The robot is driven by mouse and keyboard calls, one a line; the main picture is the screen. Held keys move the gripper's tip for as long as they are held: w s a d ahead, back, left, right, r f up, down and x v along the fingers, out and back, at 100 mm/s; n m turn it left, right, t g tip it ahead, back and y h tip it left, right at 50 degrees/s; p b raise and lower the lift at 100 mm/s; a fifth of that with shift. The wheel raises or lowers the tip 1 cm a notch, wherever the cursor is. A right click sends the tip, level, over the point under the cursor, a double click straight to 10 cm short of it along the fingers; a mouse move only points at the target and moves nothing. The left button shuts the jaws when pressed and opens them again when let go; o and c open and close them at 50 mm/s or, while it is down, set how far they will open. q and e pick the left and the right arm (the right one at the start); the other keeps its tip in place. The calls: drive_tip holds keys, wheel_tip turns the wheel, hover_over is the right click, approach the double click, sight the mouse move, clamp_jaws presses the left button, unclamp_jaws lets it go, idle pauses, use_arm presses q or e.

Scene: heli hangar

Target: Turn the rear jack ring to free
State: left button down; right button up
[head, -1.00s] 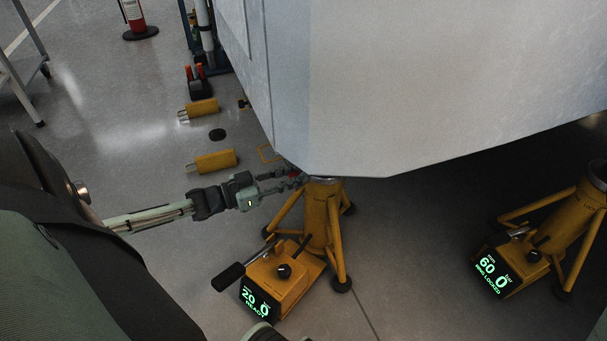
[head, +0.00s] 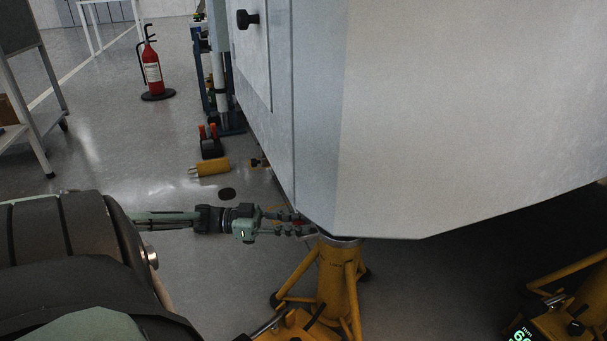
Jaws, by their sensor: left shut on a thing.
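A yellow tripod jack (head: 336,285) stands under the lower corner of the grey fuselage (head: 420,130). Its grey ring (head: 341,241) shows as a thin band at the top of the column, just under the hull. My left gripper (head: 302,228) reaches in from the left at ring height. Its fingers are closed at the ring's left side, around a small red part (head: 299,222) there. The fingers hide much of this part, and the hull covers the ring's top. My right gripper is out of view.
A second yellow jack (head: 571,322) stands at the lower right, its display partly cut off. A red fire extinguisher (head: 152,70) stands further back. Open floor lies at left.

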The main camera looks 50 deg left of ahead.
use_arm(q)
drive_tip(key=shift+a, duration=0.15)
drive_tip(key=c, duration=1.3)
unclamp_jaws()
drive_tip(key=shift+o, duration=0.2)
drive_tip(key=v, duration=1.2)
